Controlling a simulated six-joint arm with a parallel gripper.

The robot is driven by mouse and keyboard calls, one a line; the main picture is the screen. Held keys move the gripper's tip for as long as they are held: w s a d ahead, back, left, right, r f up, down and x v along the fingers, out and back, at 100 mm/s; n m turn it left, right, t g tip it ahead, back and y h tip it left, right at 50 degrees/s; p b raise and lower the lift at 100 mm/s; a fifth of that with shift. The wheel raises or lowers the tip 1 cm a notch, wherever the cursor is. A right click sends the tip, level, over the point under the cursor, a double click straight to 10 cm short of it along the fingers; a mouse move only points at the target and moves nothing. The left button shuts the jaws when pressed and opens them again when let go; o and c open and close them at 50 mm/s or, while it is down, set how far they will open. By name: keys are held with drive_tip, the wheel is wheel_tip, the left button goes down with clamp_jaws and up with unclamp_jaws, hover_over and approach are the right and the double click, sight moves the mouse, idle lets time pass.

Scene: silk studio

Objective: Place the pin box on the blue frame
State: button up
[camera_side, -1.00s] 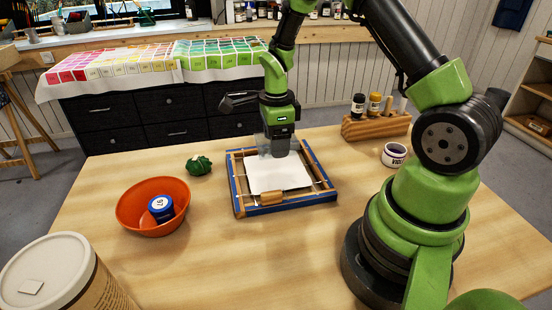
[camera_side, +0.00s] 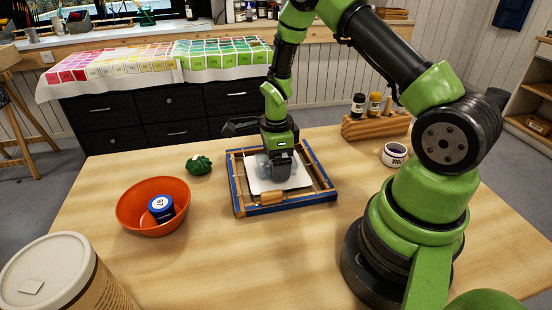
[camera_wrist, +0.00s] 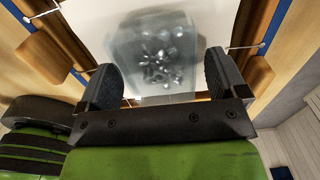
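The pin box (camera_wrist: 155,62) is a small clear box with shiny metal pins inside. In the side view my gripper (camera_side: 277,168) points down over the middle of the blue frame (camera_side: 285,208), and the pin box (camera_side: 264,165) shows partly behind the fingers. The box is at or just above the white sheet (camera_side: 297,181) inside the frame; contact cannot be told. The frame lies flat, with blue outer edges and wooden inner strips.
An orange bowl (camera_side: 135,217) holding a blue-lidded jar (camera_side: 161,208) and a green pincushion-like object (camera_side: 199,165) are left of the frame. A wooden rack (camera_side: 365,130) with bottles and a white jar (camera_side: 394,155) are right. A large tub (camera_side: 45,268) stands front left.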

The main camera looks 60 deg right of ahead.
wheel_tip(320, 180, up, 12)
drive_tip(key=s+a+r+n+t, duration=0.2)
drive_tip(key=a+r+n, duration=0.1)
drive_tip(key=r+n, duration=0.25)
drive_tip(key=s+a+r+n+t, duration=0.1)
drive_tip(key=s+a+r+n, duration=0.3)
drive_tip(key=r, duration=0.3)
drive_tip(key=s+a+r+n+t+y, duration=0.1)
drive_tip(key=s+a+r+n+t, duration=0.1)
drive_tip(key=s+n, duration=0.2)
drive_tip(key=s+a+r+n+t+y, duration=0.1)
drive_tip(key=s+a+r+n+t, duration=0.1)
drive_tip(key=s+n, duration=0.3)
drive_tip(key=a+n, duration=0.1)
drive_tip(key=n, duration=0.3)
drive_tip(key=shift+s+a, duration=0.2)
drive_tip(key=shift+a, duration=0.15)
